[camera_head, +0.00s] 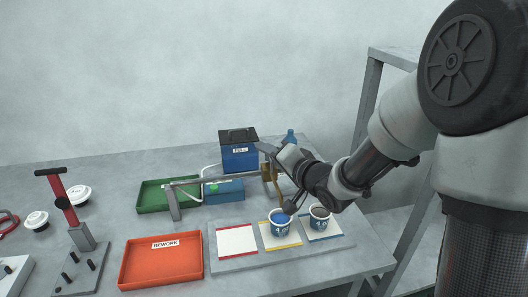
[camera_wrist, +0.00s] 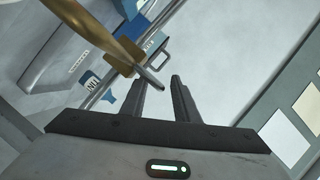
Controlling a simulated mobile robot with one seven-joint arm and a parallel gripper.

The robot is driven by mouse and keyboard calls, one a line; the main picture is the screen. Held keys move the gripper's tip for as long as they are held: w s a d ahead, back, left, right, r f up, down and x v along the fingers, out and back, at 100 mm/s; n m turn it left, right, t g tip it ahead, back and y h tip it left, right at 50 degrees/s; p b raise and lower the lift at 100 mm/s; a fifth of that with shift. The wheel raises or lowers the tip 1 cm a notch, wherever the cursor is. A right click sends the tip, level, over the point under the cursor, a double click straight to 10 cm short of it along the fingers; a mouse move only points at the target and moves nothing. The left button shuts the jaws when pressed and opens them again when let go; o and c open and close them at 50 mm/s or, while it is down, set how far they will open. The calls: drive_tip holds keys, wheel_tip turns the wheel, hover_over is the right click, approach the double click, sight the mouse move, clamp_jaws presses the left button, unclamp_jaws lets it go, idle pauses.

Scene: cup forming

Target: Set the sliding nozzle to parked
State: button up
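The sliding nozzle (camera_head: 266,174) is a brass-coloured piece near the right end of a grey rail (camera_head: 215,178), above the back of the cup tray. In the wrist view the brass nozzle (camera_wrist: 115,48) crosses the upper left, its thin metal tip close to my left-hand finger. My gripper (camera_wrist: 158,80) has its two dark fingers apart with nothing clearly held between them. In the head view my gripper (camera_head: 291,207) points down just right of the nozzle, near the cups. Contact between finger and nozzle cannot be told.
A cup with blue contents (camera_head: 281,217) and one with dark contents (camera_head: 320,212) stand on the grey tray (camera_head: 262,262). The red-edged card (camera_head: 237,241) is bare. A blue box (camera_head: 239,158), green tray (camera_head: 153,208), orange rework tray (camera_head: 160,265) and red-handled lever (camera_head: 64,200) stand around.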

drive_tip(key=shift+c, duration=0.4)
clamp_jaws()
